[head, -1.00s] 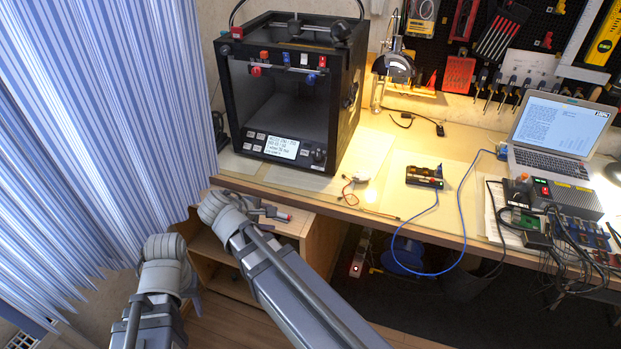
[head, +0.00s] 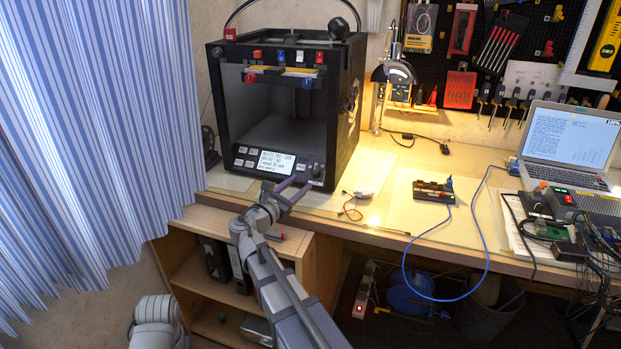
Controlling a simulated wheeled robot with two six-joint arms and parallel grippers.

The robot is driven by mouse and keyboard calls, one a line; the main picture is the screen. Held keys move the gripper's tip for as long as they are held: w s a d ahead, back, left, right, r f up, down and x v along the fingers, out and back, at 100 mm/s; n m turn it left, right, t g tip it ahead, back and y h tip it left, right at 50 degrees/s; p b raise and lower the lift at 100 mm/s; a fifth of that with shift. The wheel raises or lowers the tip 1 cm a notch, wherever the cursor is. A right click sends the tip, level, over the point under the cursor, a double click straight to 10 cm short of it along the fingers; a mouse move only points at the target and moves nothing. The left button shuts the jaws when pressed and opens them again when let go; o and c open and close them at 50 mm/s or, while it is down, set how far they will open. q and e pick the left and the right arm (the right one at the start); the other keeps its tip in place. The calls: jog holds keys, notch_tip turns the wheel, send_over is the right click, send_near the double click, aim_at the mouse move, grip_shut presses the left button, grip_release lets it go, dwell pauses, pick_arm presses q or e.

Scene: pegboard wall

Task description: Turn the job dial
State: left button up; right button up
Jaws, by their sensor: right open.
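The job dial (head: 316,170) is a small dark knob at the lower right of the black 3D printer's (head: 346,125) front panel, to the right of the lit display (head: 276,162). My right gripper (head: 292,186) is open and empty in front of the panel, its fingers pointing up and right toward the dial. Its fingertips are just below and left of the dial and seem apart from it. My left arm shows only as a grey link at the bottom left; its gripper is out of the picture.
The printer stands on a wooden bench (head: 378,232) beside a striped curtain (head: 85,140). A low shelf (head: 195,232) is under the bench edge. A laptop (head: 566,150) stands at the right.

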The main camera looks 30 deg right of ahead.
aim_at(314, 172)
jog(key=x, duration=0.7)
jog(key=shift+a, duration=0.1)
grip_shut()
dwell(0.3)
